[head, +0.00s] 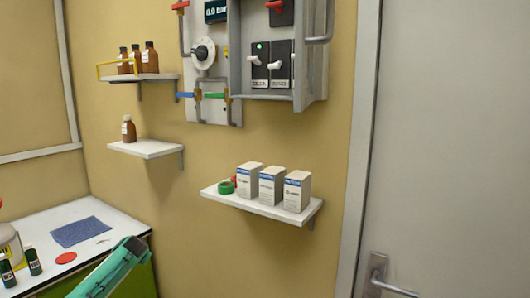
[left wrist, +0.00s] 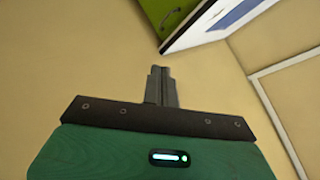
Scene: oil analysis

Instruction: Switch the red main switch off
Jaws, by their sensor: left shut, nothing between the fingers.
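A red switch handle (head: 275,6) sits at the top of the grey wall cabinet, on a dark block partly cut off by the upper picture edge. It looks roughly level. Below it are two black switch units with white levers (head: 275,65), one with a small lit green lamp (head: 259,46). My left gripper (left wrist: 161,85) shows in the left wrist view, its fingers together and empty, over bare floor or wall. In the head view, only a teal part of my left arm shows at the lower left, far below the cabinet. My right gripper is not in view.
A wall panel with a round dial (head: 203,52), pipes and valves adjoins the cabinet. Below, a shelf (head: 262,207) holds white boxes (head: 271,185) and a green ring. Shelves with brown bottles (head: 129,129) are left. A door (head: 450,150) fills the right side.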

